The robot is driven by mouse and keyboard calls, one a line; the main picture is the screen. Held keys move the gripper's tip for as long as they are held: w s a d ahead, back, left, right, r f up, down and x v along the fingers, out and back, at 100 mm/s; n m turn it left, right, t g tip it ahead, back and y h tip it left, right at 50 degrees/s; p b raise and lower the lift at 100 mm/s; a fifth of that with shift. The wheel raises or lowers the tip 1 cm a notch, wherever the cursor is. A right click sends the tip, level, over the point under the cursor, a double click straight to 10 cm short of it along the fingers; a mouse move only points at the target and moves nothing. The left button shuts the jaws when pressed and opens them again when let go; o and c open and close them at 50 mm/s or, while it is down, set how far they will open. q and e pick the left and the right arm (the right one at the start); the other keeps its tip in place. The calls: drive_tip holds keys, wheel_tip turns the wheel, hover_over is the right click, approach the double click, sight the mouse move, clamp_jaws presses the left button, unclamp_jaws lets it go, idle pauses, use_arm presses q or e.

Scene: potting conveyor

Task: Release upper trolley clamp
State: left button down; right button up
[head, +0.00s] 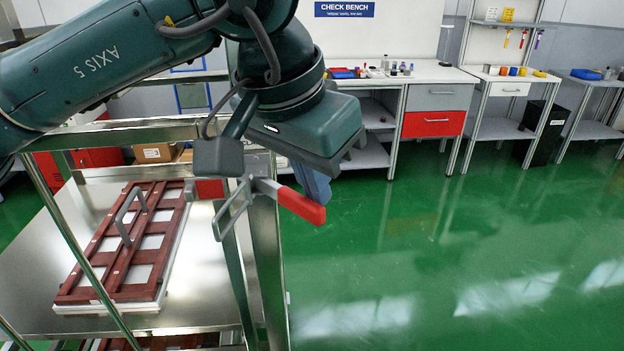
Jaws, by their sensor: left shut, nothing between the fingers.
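The upper trolley clamp (233,209) is on the front corner post of the metal trolley (265,250). Its red handle (300,205) sticks out to the right of the post, tilted down, and a grey metal loop hangs to the left. My left gripper (318,190) comes down from above, with its blue-grey fingers just behind and above the red handle. It is shut and holds nothing; I cannot tell whether the fingers touch the handle. My gripper body and wrist hide part of the post top. My right gripper is not in view.
A red-brown slatted frame (125,245) with a grey handle lies on the trolley shelf (205,290). Trolley rails and posts stand close around my arm. A check bench (425,74) and further tables line the back. The green floor (430,230) to the right is clear.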

use_arm(q)
drive_tip(key=shift+s+a+f+m+b, duration=0.1)
drive_tip(key=shift+s+a+m+b, duration=0.3)
drive_tip(key=shift+s+a+b, duration=0.2)
drive_tip(key=shift+s+a, duration=0.15)
drive_tip(key=shift+s, duration=0.05)
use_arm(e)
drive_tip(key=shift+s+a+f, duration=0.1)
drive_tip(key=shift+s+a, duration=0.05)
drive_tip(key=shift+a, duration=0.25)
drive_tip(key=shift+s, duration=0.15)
